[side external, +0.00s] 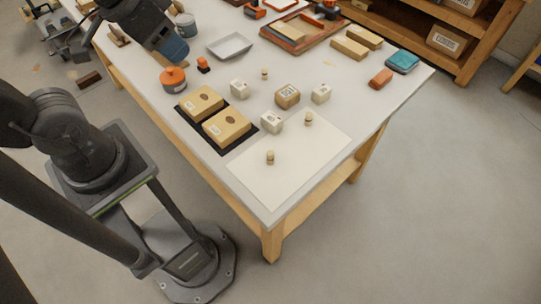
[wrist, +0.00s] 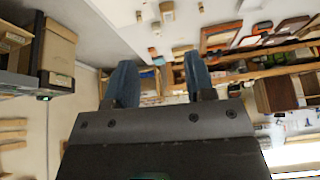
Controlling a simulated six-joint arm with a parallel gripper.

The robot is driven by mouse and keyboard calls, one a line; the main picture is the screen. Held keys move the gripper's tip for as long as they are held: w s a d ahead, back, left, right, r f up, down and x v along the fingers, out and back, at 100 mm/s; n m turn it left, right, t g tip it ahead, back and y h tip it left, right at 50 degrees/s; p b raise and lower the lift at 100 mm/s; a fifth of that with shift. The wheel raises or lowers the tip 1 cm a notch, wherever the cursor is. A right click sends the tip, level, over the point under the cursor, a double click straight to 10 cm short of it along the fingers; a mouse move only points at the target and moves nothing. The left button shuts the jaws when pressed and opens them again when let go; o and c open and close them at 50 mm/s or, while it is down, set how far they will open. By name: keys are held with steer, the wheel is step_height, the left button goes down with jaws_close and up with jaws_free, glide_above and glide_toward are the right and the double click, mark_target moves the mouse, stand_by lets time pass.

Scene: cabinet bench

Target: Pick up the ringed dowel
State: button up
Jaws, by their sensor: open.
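Three small wooden dowels stand upright on the bench in the side view. One dowel (side external: 270,157) is on the white sheet near the front corner. Another dowel (side external: 308,118) is at the sheet's far edge, and a third dowel (side external: 264,73) is farther back. They are too small for me to tell which one is ringed. My gripper (wrist: 160,68) shows in the wrist view with two blue fingers wide apart and nothing between them. It is open and away from the dowels.
Several white blocks (side external: 271,122) and a cardboard cube (side external: 287,96) stand among the dowels. Two tan boxes (side external: 227,126) lie on a black mat. An orange-topped pot (side external: 173,79) and a grey tray (side external: 229,46) are farther back. The white sheet (side external: 305,165) is mostly clear.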

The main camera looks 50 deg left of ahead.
steer(key=w+d+f+m+g, duration=0.2)
steer(key=w+d+f+m, duration=0.2)
steer(key=w+m, duration=0.15)
steer(key=m+g, duration=0.3)
steer(key=m, duration=0.9)
glide_above(270, 153)
step_height(270, 153, down, 14)
steer(key=f, duration=0.8)
steer(key=shift+a, duration=0.35)
steer(key=shift+w+d+f, duration=0.1)
steer(key=shift+d+f, duration=0.1)
steer(key=shift+f, duration=1.15)
steer(key=shift+d+f, duration=0.15)
steer(key=shift+f, duration=1.15)
steer(key=shift+c, duration=0.4)
jaws_close()
